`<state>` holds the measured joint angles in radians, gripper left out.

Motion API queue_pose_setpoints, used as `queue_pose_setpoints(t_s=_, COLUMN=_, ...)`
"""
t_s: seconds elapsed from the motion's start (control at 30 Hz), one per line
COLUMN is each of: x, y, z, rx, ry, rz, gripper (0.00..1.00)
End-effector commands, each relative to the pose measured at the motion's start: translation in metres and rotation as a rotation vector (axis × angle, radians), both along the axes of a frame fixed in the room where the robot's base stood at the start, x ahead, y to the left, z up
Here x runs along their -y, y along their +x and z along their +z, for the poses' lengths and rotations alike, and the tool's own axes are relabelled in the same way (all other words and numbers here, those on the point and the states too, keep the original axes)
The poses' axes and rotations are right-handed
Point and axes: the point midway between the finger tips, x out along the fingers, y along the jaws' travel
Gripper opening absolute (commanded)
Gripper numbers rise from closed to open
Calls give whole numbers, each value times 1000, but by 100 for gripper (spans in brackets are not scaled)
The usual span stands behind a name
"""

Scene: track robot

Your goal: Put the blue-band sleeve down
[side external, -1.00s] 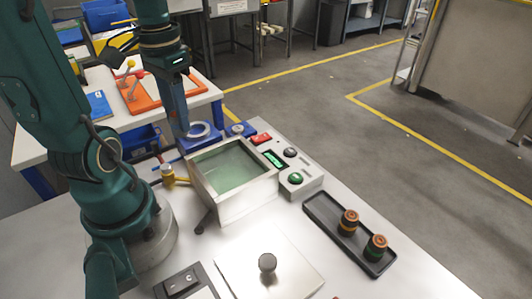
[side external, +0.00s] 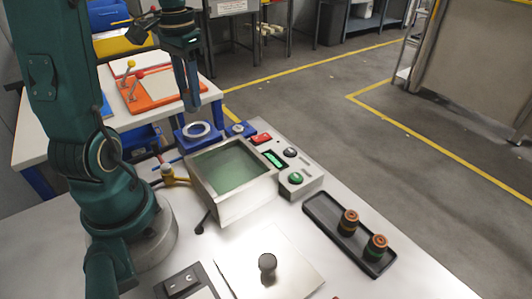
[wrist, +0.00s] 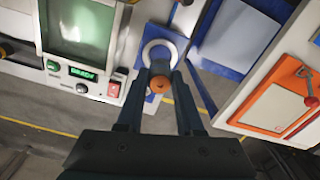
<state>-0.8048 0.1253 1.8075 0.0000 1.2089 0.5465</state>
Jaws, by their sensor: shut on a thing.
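My gripper (side external: 191,108) hangs above the blue block with a pale ring (side external: 198,130) on it, clear of it. In the wrist view its two fingers (wrist: 161,84) are shut on a small sleeve (wrist: 160,84), whose round copper-orange end faces the camera. No blue band shows on it, and the fingers hide its sides; in the side view I cannot make the sleeve out. The ring (wrist: 163,51) appears beyond the fingertips in the wrist view, partly overlapped by the fingers and sleeve.
An open metal bath (side external: 235,200) with greenish contents stands beside the ring block, with a lit control panel (side external: 300,180). A black tray (side external: 318,213) holds two banded sleeves (side external: 348,223). A knobbed lid (side external: 285,280) lies in front. An orange board (side external: 165,97) lies on the back bench.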

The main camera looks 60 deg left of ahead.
Motion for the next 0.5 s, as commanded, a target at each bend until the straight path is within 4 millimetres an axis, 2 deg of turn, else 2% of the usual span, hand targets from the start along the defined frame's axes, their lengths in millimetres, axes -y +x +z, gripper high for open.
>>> queue_pose_setpoints(t_s=0.1, x=1, y=-1, z=-17, rx=-2, ry=-3, rz=0, gripper=0)
queue_pose_setpoints(t_s=0.5, x=1, y=-1, z=-58, rx=-1, ry=-1, rz=1, gripper=0)
